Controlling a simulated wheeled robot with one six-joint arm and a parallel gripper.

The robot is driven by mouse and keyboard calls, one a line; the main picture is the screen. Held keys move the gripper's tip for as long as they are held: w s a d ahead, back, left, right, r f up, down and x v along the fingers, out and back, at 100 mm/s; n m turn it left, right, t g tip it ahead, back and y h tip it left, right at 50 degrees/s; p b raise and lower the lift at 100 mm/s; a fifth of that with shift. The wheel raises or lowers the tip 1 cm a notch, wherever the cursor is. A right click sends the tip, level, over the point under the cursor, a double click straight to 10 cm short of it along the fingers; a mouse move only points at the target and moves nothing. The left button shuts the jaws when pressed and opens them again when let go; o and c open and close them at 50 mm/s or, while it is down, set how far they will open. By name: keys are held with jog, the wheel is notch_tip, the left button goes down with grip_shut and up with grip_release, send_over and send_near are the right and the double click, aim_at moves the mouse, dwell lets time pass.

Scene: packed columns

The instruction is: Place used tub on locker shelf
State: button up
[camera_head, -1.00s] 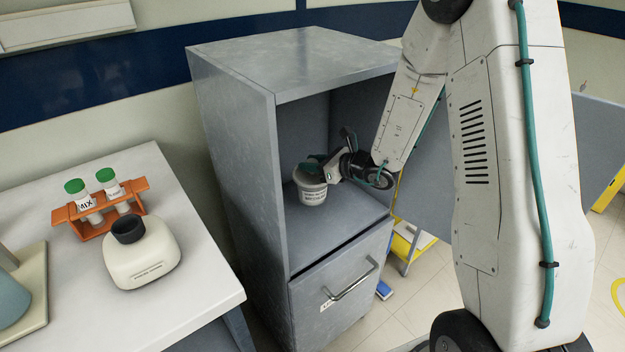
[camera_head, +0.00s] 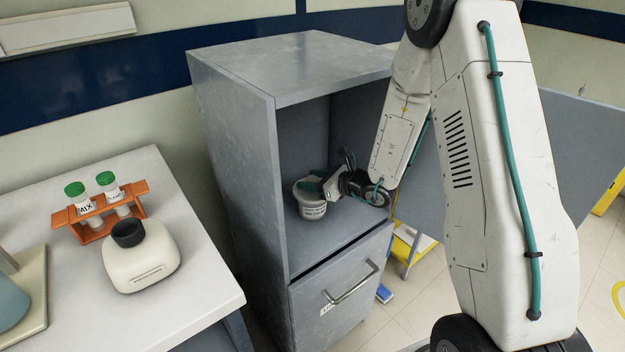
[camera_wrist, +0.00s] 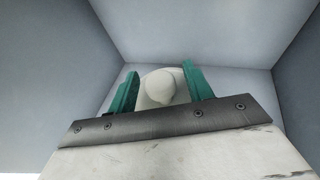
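The used tub (camera_head: 313,208), a small white tub with a printed label, is upright inside the open compartment of the grey locker (camera_head: 232,150). Its base is at or just above the locker shelf (camera_head: 325,240); I cannot tell whether it touches. My gripper (camera_head: 318,188) reaches in from the right, its teal fingers at the tub's upper part. In the wrist view, the pale tub (camera_wrist: 163,88) fills the gap between the two teal fingers (camera_wrist: 160,88), and they appear closed on it. The far side of the tub is hidden.
The compartment has side walls, a back and a top close around my gripper. A drawer with a handle (camera_head: 352,285) lies below.

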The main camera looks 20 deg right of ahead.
jog(key=shift+r, duration=0.15)
jog(key=v, duration=1.2)
jog(key=s+a+r+n+g+y, duration=0.2)
jog(key=s+a+r+n+g, duration=0.8)
jog(key=s+a+r+n, duration=0.55)
jog(key=s+d+r+n+h, duration=0.4)
jog(key=s+d+n+h, duration=0.7)
jog(key=s+n, duration=0.2)
jog(key=shift+s, duration=0.85)
jog(key=shift+r, duration=0.15)
